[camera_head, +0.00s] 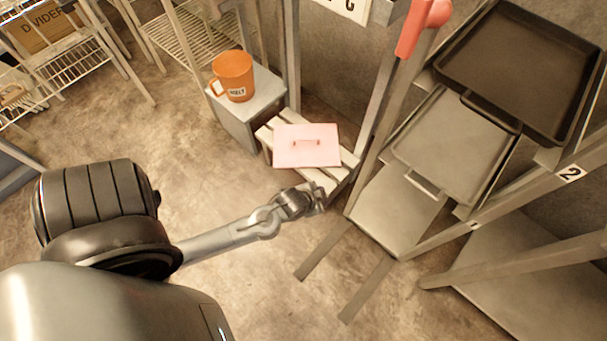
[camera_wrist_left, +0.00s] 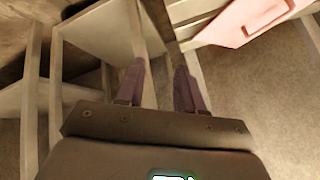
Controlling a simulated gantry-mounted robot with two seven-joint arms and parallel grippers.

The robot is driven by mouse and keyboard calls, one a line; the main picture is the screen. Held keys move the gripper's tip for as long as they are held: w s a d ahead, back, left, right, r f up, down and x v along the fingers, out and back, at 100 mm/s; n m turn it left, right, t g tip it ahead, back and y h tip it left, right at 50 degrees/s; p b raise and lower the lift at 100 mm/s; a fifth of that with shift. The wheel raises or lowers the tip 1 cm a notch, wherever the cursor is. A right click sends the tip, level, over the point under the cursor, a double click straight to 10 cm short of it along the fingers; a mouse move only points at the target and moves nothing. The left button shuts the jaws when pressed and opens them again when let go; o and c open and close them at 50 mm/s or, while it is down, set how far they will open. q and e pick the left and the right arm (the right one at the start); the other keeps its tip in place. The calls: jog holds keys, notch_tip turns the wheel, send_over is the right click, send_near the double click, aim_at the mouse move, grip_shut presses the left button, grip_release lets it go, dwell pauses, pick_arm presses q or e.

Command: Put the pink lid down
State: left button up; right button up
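The pink lid (camera_head: 306,154), a flat square with a small raised handle, lies on a low slatted stool (camera_head: 348,160). Part of the lid also shows in the left wrist view (camera_wrist_left: 240,22), at the upper right. My left gripper (camera_head: 321,196) is just in front of the stool, apart from the lid. In the left wrist view its two fingers (camera_wrist_left: 157,78) are spread with nothing held between them, and the lid is off to their right. My right gripper is not in view.
An orange mug (camera_head: 236,83) stands on a grey box (camera_head: 258,95) left of the stool. A rack with dark (camera_head: 525,65) and grey trays (camera_head: 455,145) stands on the right. Wire shelves (camera_head: 195,40) are at the back left. Bare floor (camera_head: 215,165) lies left of the stool.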

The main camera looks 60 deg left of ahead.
pick_arm(q)
jog(key=s+d+r+n+g+h, duration=0.1)
jog(key=s+d+r+g+h, duration=0.1)
jog(key=s+d+r, duration=0.5)
jog(key=s+r+g, duration=0.1)
jog(key=s+r, duration=0.2)
jog(key=r, duration=0.1)
jog(key=shift+s+d+r+g, duration=0.3)
jog(key=shift+s+r+g, duration=0.05)
jog(key=shift+s+g, duration=0.05)
